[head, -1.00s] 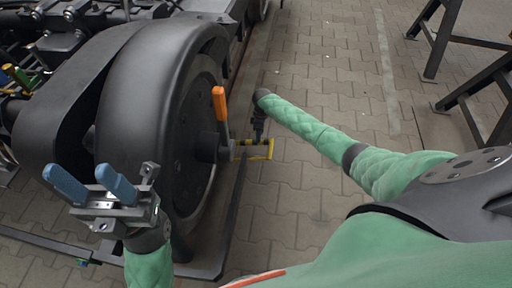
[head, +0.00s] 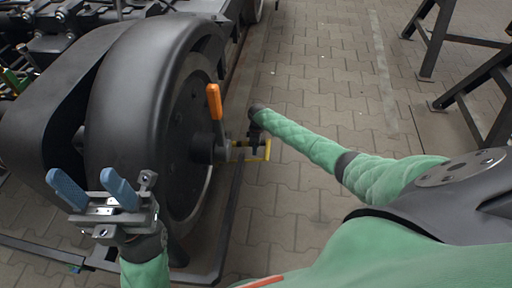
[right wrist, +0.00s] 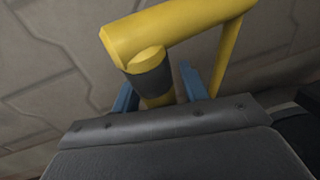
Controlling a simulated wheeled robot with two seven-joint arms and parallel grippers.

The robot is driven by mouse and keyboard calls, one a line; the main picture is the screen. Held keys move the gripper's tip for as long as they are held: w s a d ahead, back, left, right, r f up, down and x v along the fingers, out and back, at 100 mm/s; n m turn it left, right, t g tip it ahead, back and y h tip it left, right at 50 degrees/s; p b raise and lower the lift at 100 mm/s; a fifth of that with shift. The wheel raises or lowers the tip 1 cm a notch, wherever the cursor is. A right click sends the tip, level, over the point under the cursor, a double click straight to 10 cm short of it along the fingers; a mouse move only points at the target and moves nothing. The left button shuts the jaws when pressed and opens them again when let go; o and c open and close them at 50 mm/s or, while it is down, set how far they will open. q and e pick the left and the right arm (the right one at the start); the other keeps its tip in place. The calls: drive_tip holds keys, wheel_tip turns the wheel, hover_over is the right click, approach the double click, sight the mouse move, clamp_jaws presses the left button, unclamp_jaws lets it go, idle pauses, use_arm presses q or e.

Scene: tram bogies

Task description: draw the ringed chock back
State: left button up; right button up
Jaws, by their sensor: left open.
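A yellow bar handle (head: 267,149) stands out beside the big black wheel (head: 135,95), low by its hub. It also shows in the right wrist view as a yellow bar (right wrist: 180,28) with a dark grey collar (right wrist: 149,70). The chock's body cannot be made out clearly. My right gripper (head: 254,143) is at the handle. In the wrist view its blue fingers (right wrist: 160,95) stand on either side of the yellow post under the collar, with a small gap seen on the right. My left gripper (head: 94,190) is open and empty in front of the wheel.
An orange-gripped lever (head: 214,101) stands upright between the wheel and my right gripper. A dark rail (head: 233,205) runs along the floor by the wheel. Black trestles (head: 470,85) stand at the right back. The paved floor between is clear.

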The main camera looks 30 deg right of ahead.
clamp_jaws()
drive_tip(key=w+d, duration=0.1)
drive_tip(key=w+d+b, duration=0.1)
drive_tip(key=w, duration=0.1)
drive_tip(key=w+d+b, duration=0.1)
drive_tip(key=w+d, duration=0.1)
drive_tip(key=shift+w+f, duration=0.1)
drive_tip(key=shift+w, duration=0.15)
drive_tip(key=shift+w+d+r, duration=0.2)
drive_tip(key=shift+w+d, duration=0.05)
drive_tip(key=shift+d, duration=0.05)
drive_tip(key=shift+o, duration=0.2)
unclamp_jaws()
drive_tip(key=shift+w, duration=0.1)
drive_tip(key=shift+o, duration=0.9)
drive_tip(key=shift+f, duration=0.1)
